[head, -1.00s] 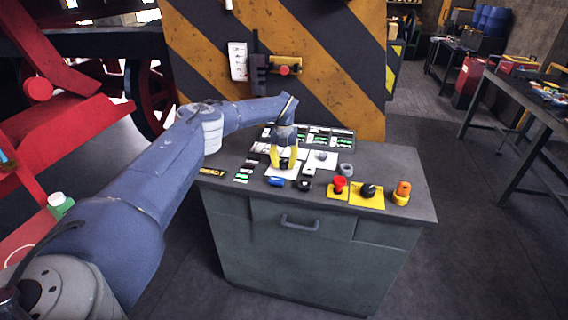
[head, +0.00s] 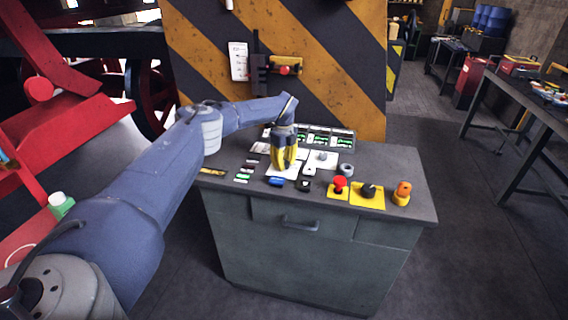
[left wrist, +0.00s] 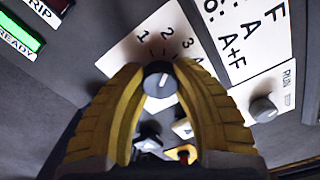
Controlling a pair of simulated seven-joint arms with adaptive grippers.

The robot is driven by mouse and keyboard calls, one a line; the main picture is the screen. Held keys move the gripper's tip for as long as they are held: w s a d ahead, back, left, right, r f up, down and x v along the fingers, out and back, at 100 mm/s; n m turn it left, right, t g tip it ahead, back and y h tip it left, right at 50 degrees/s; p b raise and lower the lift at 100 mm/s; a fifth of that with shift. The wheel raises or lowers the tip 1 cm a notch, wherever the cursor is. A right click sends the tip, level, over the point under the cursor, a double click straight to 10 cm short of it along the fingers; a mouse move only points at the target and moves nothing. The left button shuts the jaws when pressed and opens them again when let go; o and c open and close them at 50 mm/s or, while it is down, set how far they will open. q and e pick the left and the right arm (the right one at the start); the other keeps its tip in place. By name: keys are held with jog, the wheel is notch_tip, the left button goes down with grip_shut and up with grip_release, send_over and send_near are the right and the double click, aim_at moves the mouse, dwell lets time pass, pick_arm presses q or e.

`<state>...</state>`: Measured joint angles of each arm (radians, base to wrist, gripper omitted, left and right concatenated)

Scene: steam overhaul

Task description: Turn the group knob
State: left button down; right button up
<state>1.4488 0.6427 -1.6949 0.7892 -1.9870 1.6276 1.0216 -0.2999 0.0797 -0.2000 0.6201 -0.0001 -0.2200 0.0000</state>
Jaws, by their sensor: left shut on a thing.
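In the left wrist view the yellow fingers of my left gripper (left wrist: 160,75) are shut on the knob, one on each side. The pointer line points up and a little right, roughly between 2 and 3. In the head view my left gripper (head: 283,165) points down onto the panel and hides the knob. My right gripper is in neither view.
A smaller knob marked RUN (left wrist: 263,109) sits right of the gripper. On the console top (head: 415,165) are a red button (head: 340,183), a black selector on a yellow plate (head: 368,190) and an orange button (head: 403,188). Lit green displays (head: 320,140) stand behind.

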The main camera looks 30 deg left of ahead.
aim_at(284, 161)
pick_arm(q)
jog(key=shift+n, duration=0.9)
jog(key=shift+a, duration=0.1)
jog(key=c, duration=0.9)
grip_release()
notch_tip(284, 161, up, 12)
